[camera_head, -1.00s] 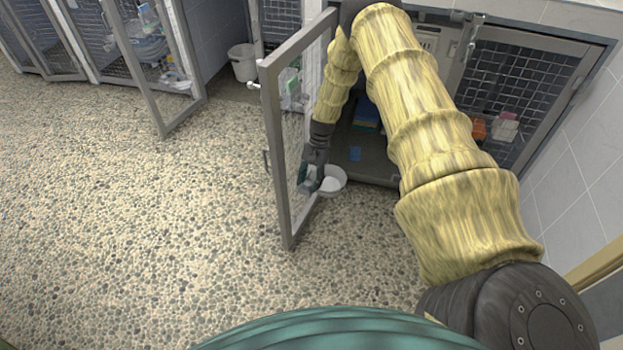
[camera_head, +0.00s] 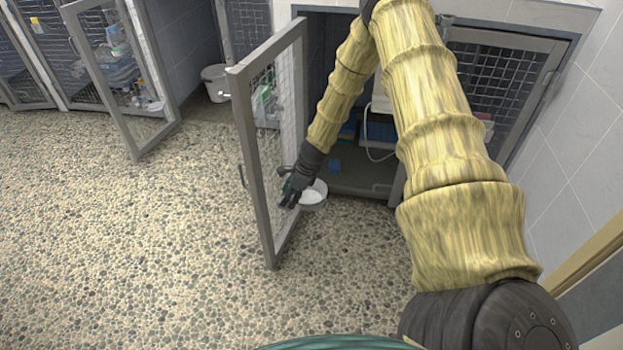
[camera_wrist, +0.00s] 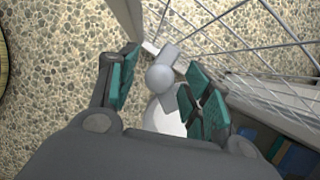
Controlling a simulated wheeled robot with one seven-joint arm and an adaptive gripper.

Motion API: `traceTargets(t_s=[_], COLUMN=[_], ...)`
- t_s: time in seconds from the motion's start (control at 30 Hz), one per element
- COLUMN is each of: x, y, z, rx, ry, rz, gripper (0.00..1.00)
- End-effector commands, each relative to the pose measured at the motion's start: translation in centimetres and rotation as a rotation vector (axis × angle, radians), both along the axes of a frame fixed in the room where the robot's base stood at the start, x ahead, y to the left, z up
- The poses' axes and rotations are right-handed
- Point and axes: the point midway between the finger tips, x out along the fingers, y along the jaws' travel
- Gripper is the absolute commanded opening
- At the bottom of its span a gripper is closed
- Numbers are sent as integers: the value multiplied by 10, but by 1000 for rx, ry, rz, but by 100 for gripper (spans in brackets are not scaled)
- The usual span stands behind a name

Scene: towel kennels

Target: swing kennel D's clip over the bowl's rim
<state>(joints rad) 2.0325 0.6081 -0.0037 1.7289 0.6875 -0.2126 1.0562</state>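The white bowl (camera_head: 314,194) hangs low at the inner side of the open mesh door (camera_head: 239,130), near the floor. In the wrist view the bowl (camera_wrist: 165,122) shows partly under the grey clip (camera_wrist: 160,77), which has a rounded knob and lies close to the door's mesh. My gripper (camera_head: 289,197) is low beside the bowl, at its left. In the wrist view my gripper (camera_wrist: 162,68) is open, its teal-padded fingers on either side of the clip, with a gap at the left finger. Whether the clip is over the rim is hidden.
The kennel opening behind my arm holds blue items (camera_head: 378,131) and a loose cable. A closed mesh door (camera_head: 492,85) is at its right. A white bucket (camera_head: 216,84) and another open door (camera_head: 120,90) stand at the left. The pebbled floor in front is clear.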

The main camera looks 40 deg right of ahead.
Motion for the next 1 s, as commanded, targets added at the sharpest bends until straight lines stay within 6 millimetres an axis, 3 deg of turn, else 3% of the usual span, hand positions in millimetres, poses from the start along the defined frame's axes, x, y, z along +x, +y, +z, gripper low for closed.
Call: traceTargets(t_s=[0.63, 1.0], x=[-2, -17], y=[2, -6], z=[-4, 46], rx=[0, 0], ry=[0, 0], rz=[-399, -403], gripper=[49, 49])
